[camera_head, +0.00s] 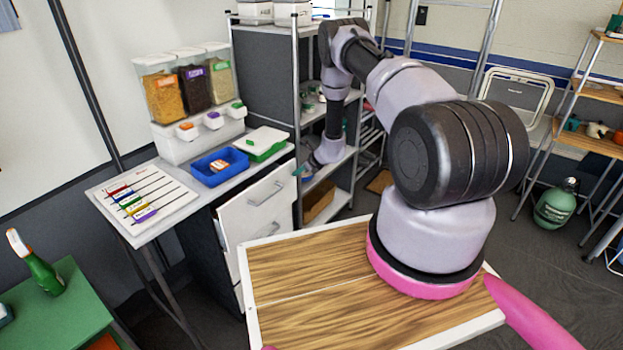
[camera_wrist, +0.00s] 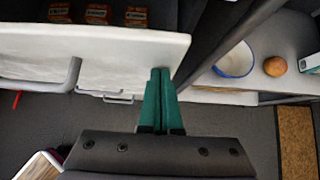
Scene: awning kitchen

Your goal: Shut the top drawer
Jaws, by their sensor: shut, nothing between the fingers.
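The top drawer's white front (camera_head: 258,212) stands below the counter in the head view, with a metal handle (camera_head: 265,192). The wrist view looks down on its white front (camera_wrist: 100,45) and handle (camera_wrist: 72,78). Small orange boxes (camera_wrist: 97,14) show behind the front, so the drawer is open at least partly. My gripper (camera_wrist: 160,72) has its green fingers shut together and empty. The fingertips are at the right end of the drawer front; I cannot tell whether they touch. In the head view my gripper (camera_head: 302,170) is small, beside the drawer's right edge.
A second handle (camera_wrist: 105,97) shows lower down. A metal shelf rack (camera_head: 325,175) stands close on the right; its shelf holds a bowl (camera_wrist: 234,60) and a round brown item (camera_wrist: 275,66). A blue tray (camera_head: 220,178) and green-rimmed box (camera_head: 264,155) sit on the counter.

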